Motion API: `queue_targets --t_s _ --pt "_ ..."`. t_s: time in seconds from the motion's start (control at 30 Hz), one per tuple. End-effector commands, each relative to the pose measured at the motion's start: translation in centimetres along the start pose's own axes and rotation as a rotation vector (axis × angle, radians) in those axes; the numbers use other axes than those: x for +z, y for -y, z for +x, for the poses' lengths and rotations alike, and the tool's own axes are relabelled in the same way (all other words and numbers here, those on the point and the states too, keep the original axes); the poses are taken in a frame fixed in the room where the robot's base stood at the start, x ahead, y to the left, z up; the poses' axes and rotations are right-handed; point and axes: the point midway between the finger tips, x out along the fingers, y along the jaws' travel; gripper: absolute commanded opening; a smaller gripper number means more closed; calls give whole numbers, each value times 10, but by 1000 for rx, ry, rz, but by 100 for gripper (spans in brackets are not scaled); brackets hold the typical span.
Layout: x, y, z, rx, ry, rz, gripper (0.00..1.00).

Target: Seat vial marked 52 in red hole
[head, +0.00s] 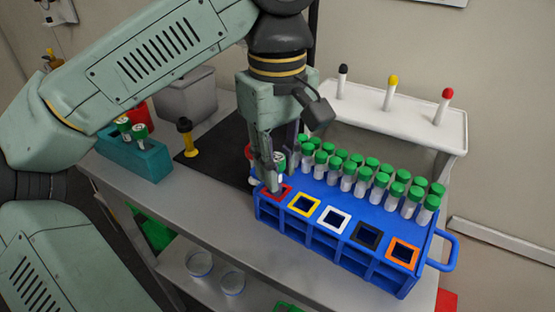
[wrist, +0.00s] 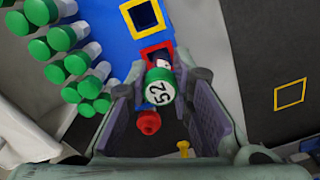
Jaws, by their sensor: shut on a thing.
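The vial marked 52 shows its green cap (wrist: 160,95) with the number in the wrist view. My gripper (wrist: 163,78) is shut on this vial, with one finger on each side. In the head view the vial's cap (head: 279,158) shows between the fingers of my gripper (head: 272,175). The red-framed hole (head: 278,191) is at the left end of the blue rack's front row. The red frame (wrist: 156,50) shows just beyond the cap in the wrist view.
The blue rack (head: 330,259) has yellow, white, black and orange framed holes and several green-capped vials behind. A teal block (head: 147,163) with vials stands left. A yellow-and-black object (head: 188,138) is on the dark mat (head: 215,163). A white stand (head: 415,116) is behind.

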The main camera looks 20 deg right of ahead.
Motion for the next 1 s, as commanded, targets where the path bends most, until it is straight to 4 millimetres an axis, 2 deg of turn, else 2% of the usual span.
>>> queue_targets --t_s 1.0 --pt "0 0 10 0 0 0 5"
